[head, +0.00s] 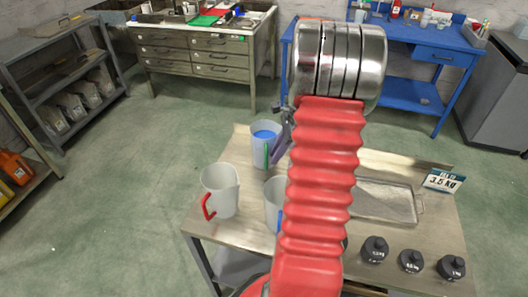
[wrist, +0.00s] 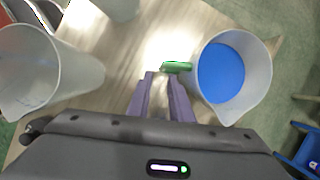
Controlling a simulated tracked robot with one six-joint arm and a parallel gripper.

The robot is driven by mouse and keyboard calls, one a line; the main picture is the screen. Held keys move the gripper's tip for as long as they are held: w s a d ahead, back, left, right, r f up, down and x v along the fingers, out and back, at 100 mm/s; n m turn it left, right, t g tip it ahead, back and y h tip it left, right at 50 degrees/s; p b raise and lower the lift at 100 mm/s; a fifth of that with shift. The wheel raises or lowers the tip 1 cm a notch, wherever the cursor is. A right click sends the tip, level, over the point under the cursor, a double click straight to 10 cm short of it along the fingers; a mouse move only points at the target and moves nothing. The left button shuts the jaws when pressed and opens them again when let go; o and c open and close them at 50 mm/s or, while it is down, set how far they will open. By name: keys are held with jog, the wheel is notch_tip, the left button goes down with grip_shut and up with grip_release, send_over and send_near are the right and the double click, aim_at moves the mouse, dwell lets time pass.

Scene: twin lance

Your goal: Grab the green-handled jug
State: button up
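The green-handled jug (head: 264,130) is a pale upright jug holding blue contents, at the table's far left. Its green handle (head: 266,154) faces the near side in the head view. In the wrist view the jug (wrist: 262,75) is at right, its handle (wrist: 177,67) pointing left. My gripper (wrist: 160,75) has two purple fingers, open with a narrow gap and nothing held between them. The fingertips are close to the handle, the right one overlapping it in view; contact cannot be told. In the head view my gripper (head: 278,150) is partly hidden by my arm.
A red-handled jug (head: 220,188) and a blue-handled jug (head: 273,192), partly behind my arm, stand nearby on the table (head: 200,225). A tray (head: 385,203) and black weights (head: 411,261) are at right. A jug (wrist: 45,70) stands left of my fingers in the wrist view.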

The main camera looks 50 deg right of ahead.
jog(key=shift+w+x, duration=0.1)
jog(key=shift+x, duration=1.2)
jog(key=shift+w+x, duration=0.15)
jog(key=shift+x, duration=1.15)
jog(key=shift+a+r, duration=0.1)
jog(key=shift+c, duration=0.4)
grip_shut()
